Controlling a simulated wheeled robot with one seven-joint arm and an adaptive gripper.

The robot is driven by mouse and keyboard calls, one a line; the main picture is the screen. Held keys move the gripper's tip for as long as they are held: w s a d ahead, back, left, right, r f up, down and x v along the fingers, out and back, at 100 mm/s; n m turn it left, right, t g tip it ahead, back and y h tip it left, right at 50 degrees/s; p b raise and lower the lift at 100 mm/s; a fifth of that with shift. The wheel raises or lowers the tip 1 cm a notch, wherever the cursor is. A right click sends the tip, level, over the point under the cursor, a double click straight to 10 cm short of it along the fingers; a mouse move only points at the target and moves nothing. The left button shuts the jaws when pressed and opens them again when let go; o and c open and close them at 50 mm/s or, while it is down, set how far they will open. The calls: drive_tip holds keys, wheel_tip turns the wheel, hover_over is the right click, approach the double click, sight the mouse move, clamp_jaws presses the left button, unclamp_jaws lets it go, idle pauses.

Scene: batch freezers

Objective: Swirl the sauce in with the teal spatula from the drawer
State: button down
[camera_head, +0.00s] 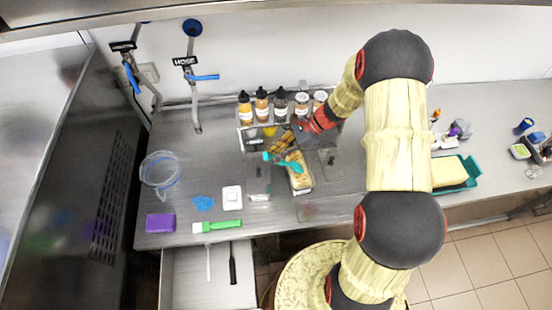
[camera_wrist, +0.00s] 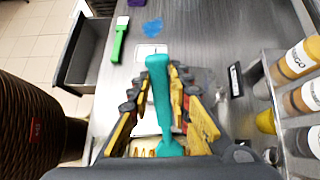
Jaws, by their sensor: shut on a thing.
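My gripper (camera_head: 284,145) is shut on the teal spatula (camera_wrist: 161,95), whose handle runs between the fingers (camera_wrist: 165,100) in the wrist view. In the head view the teal spatula (camera_head: 290,164) shows at the far end of a clear rectangular pan (camera_head: 303,189) holding pale yellow contents. In the wrist view the spatula's wide end is low in the picture, over the pan's pale contents with orange-brown streaks (camera_wrist: 143,149). I cannot tell how deep it sits. The open drawer (camera_head: 180,290) holds a white and a black utensil.
Several sauce bottles (camera_head: 262,106) stand in a rack at the back. A clear jug (camera_head: 160,171), purple sponge (camera_head: 160,222), blue cloth (camera_head: 203,203), white scale-like block (camera_head: 232,197) and green-handled scraper (camera_head: 215,226) lie left. A yellow block on a teal tray (camera_head: 471,182) is right.

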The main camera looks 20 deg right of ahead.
drive_tip(key=shift+w, duration=3.2)
drive_tip(key=shift+s, duration=2.4)
wheel_tip(320, 180, up, 9)
drive_tip(key=p, duration=0.5)
drive_tip(key=shift+f+p, duration=0.2)
drive_tip(key=shift+p, duration=0.15)
